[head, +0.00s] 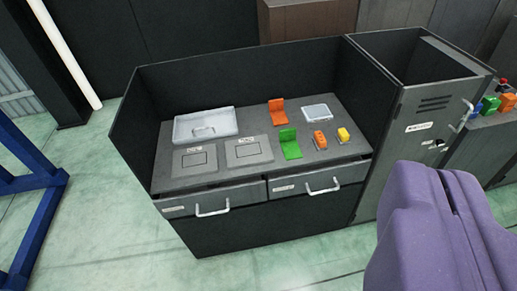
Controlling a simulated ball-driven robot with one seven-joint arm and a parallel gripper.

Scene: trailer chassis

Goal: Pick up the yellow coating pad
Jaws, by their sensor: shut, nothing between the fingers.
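The yellow coating pad (343,135) is a small block with a light metallic base, on the right part of the dark workbench top (235,180). A similar orange pad (320,140) sits just left of it. My gripper (442,180) shows as a large purple shape at the lower right. It is shut and empty, apart from the pad and nearer the camera. Its lower part is cut off by the picture edge.
Orange (278,112) and green (289,144) angled brackets, a grey tray (206,125) and a pale flat box (317,113) share the bench. Dark panels wall its back and left. A tall grey cabinet (428,110) stands right. Floor in front is clear.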

